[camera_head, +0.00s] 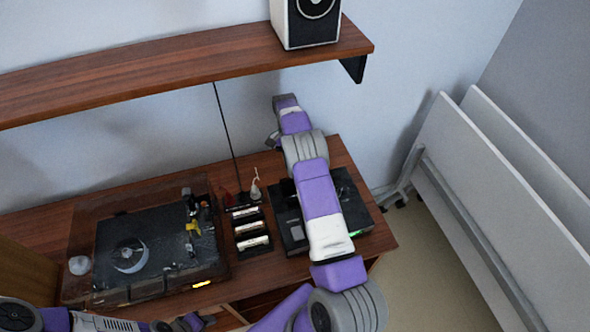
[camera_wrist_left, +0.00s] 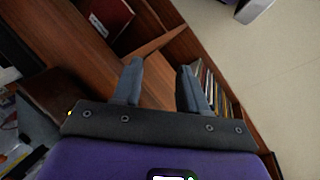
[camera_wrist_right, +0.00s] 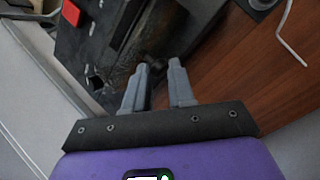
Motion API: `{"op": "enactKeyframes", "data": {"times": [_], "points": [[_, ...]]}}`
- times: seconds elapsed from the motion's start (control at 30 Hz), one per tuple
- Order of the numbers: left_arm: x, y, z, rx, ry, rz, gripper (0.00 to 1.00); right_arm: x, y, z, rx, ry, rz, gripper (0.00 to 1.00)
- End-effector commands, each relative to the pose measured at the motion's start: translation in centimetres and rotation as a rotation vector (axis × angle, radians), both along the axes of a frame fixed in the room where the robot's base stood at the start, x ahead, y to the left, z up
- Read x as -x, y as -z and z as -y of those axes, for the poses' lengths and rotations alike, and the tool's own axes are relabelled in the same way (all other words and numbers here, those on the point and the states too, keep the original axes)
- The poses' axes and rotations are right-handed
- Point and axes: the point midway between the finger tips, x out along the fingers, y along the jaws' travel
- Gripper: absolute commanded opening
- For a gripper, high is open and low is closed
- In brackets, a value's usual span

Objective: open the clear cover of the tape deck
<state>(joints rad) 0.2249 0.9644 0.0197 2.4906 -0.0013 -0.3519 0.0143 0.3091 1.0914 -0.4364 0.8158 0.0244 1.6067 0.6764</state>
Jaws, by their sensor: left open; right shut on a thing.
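The tape deck (camera_head: 353,203) is a black box at the right end of the wooden desk, largely covered by my right arm in the head view. In the right wrist view its dark body (camera_wrist_right: 90,45) carries a red button (camera_wrist_right: 71,12). A smoky see-through panel, apparently the clear cover (camera_wrist_right: 147,42), shows at the fingertips. My right gripper (camera_wrist_right: 158,72) is shut on its edge, with only a narrow gap between the fingers; the exact contact is hard to see. My left gripper (camera_wrist_left: 158,76) is open and empty, low in front of the desk's shelves.
A turntable (camera_head: 150,250) under a see-through lid stands on the left of the desk. A rack of cassettes (camera_head: 250,230) sits between it and the deck. A speaker (camera_head: 305,22) stands on the wall shelf (camera_head: 180,80) above. White panels (camera_head: 500,190) lean at the right.

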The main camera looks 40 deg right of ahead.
Motion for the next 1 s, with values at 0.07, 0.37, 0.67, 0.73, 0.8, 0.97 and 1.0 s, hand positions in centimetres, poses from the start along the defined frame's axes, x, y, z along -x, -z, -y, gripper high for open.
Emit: {"op": "enactKeyframes", "data": {"times": [0.07,0.37,0.67,0.73,0.8,0.97,1.0], "points": [[0.0,0.8,0.0,0.0,0.0,0.0,0.43,-0.2,1.2,-0.2,-0.008,-0.004,0.0,0.0],[0.0,1.6,0.0,0.0,0.0,0.0,0.43,-0.5,1.9,-0.1,-0.013,-0.003,-0.008,0.0],[0.0,1.7,0.0,0.0,0.0,0.0,0.43,-0.4,1.9,-0.2,-0.015,-0.002,-0.013,0.0],[0.0,1.7,0.0,0.0,0.0,0.0,0.43,-0.4,1.9,-0.2,-0.015,-0.002,-0.013,0.0],[0.0,1.7,0.0,0.0,0.0,0.0,0.43,-0.4,1.9,-0.2,-0.015,-0.001,-0.015,0.0],[0.0,1.7,0.0,0.0,0.0,0.0,0.43,-0.3,1.8,-0.2,-0.016,-0.001,-0.017,0.41],[0.0,1.7,0.0,0.0,0.0,0.0,0.43,-0.3,1.8,-0.1,-0.015,-0.001,-0.018,0.47]]}}
